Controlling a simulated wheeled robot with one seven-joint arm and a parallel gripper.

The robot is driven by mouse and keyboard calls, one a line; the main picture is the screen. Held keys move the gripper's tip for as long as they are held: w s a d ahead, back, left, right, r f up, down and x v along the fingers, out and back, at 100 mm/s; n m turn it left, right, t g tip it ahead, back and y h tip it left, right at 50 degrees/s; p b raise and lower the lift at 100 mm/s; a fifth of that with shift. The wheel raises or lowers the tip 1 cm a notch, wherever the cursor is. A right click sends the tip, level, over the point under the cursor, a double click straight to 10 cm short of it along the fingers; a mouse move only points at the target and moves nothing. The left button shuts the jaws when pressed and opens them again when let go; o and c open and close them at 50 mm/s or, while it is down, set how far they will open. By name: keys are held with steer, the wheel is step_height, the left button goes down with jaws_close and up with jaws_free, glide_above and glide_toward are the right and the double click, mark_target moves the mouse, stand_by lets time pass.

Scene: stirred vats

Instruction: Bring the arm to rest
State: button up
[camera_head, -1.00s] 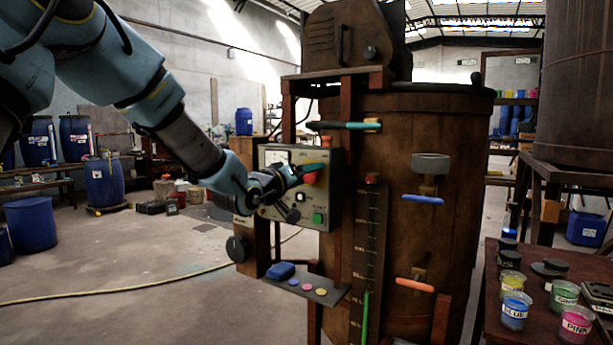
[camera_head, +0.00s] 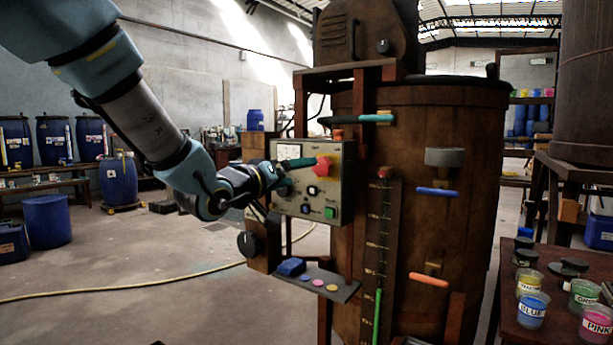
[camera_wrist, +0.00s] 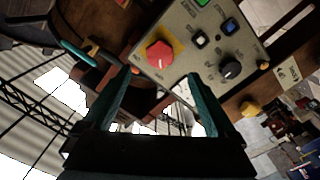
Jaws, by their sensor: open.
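My gripper (camera_head: 301,163) is in front of the upper left part of the grey control panel (camera_head: 335,178), left of the red button (camera_head: 322,166). In the wrist view its two dark teal fingers (camera_wrist: 160,92) are apart, with nothing between them but background. The panel shows beyond the fingertips there, with the red button (camera_wrist: 159,54) on a yellow plate, a black knob (camera_wrist: 230,68), and green and blue buttons. I cannot tell whether a fingertip touches the panel.
A brown vat (camera_head: 440,200) with teal, blue and orange handles stands right of the panel. A small shelf (camera_head: 345,290) with a blue block and coloured discs is below. Labelled paint jars (camera_head: 532,310) stand on the right-hand table. Open floor with a yellow hose lies left.

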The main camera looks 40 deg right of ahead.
steer(key=shift+s+a, duration=0.1)
steer(key=shift+a, duration=0.45)
steer(key=w+a+f+n+t+y, duration=0.1)
steer(key=w+a+f+y, duration=0.3)
steer(key=a, duration=0.4)
steer(key=w+a+f+n+t+y+p, duration=0.1)
steer(key=w+a+f+y, duration=0.2)
steer(key=w+a+f, duration=0.3)
steer(key=w+a+f+n+t+y, duration=0.2)
steer(key=w+a+f+y, duration=0.15)
steer(key=a, duration=0.55)
steer(key=s+a+f+n+g+y+p, duration=0.1)
steer(key=s+a+f+g+y, duration=0.15)
steer(key=a, duration=0.55)
steer(key=s+a+f+g+y, duration=0.1)
steer(key=s+a+f+y, duration=0.15)
steer(key=a, duration=0.55)
steer(key=s+a+f+n+g+y, duration=0.1)
steer(key=s+a+f+g, duration=0.2)
steer(key=s+a, duration=0.5)
steer(key=shift+a+f+y, duration=0.25)
steer(key=shift+a+y, duration=0.1)
steer(key=shift+a, duration=0.15)
